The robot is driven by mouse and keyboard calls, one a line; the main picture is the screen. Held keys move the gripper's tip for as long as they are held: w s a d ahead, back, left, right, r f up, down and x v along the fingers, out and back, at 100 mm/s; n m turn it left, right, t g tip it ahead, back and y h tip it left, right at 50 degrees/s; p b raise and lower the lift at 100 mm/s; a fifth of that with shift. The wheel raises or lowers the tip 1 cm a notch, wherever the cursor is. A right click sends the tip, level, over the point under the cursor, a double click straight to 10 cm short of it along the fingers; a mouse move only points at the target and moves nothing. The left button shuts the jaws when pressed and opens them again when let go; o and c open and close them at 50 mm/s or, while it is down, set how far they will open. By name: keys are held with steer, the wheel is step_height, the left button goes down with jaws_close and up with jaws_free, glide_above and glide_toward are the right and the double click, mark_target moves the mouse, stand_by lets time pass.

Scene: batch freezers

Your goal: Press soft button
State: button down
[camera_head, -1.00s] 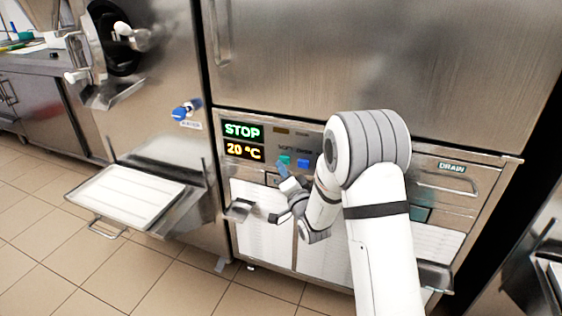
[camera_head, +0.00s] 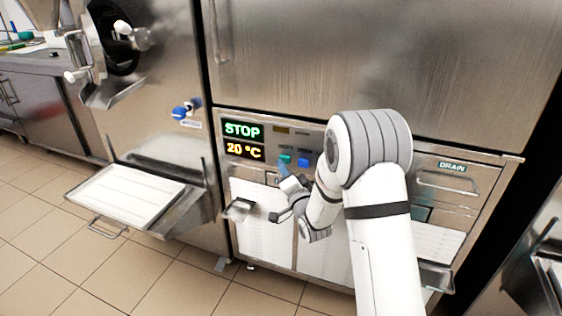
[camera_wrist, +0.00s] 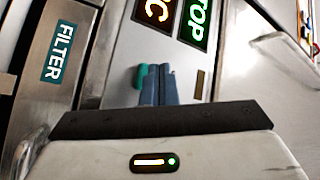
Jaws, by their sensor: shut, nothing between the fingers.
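The control panel has a teal-green button (camera_head: 285,158) and a blue button (camera_head: 303,162) below small labels, which are too blurred to read surely now. My gripper (camera_head: 282,168) is shut and empty, its blue fingertips just below the green button in the head view. In the wrist view, the fingertips (camera_wrist: 160,70) stand right beside the green button (camera_wrist: 142,77), which is partly covered. I cannot tell whether they touch it. The blue button is not seen there. The display (camera_head: 243,141) reads STOP and 20 °C.
A FILTER label (camera_wrist: 60,52) shows in the wrist view. A small metal ledge (camera_head: 238,209) juts out below the panel. A white tray (camera_head: 95,212) sticks out at left. A DRAIN label (camera_head: 452,167) is on the right.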

steer(key=shift+w+d+b, duration=0.3)
steer(key=shift+w+b, duration=0.15)
steer(key=shift+w, duration=0.15)
stand_by(0.8)
steer(key=shift+s, duration=0.1)
steer(key=shift+s+a+b, duration=0.35)
steer(key=shift+s+b, duration=0.1)
steer(key=shift+s, duration=0.3)
steer(key=s, duration=0.1)
steer(key=s+a+b, duration=0.1)
steer(key=s, duration=0.1)
steer(key=s+b, duration=0.1)
steer(key=shift+s+a, duration=0.35)
stand_by(0.6)
